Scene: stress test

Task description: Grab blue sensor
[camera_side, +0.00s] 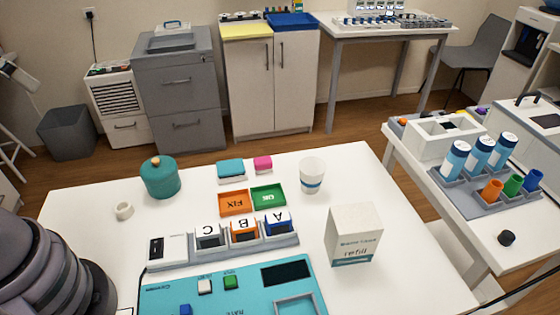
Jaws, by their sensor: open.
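No thing in view is clearly marked as a sensor. A small blue block (185,309) sits on the teal panel (165,295) at the bottom edge, partly cut off. A blue-based module lettered A (278,224) stands at the right end of a grey rack (222,252), beside an orange one lettered B (243,233) and a white one lettered C (208,238). I cannot tell which of the blue things is the blue sensor. Part of my arm shows at the lower left; my gripper is out of the picture.
Green OK (268,197) and orange FIX (235,203) trays lie behind the rack. A white carton (352,235) and cup (312,176) stand right, a teal pot (160,177) left. White (205,286) and green (231,282) blocks sit on the panel. The table's front right is clear.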

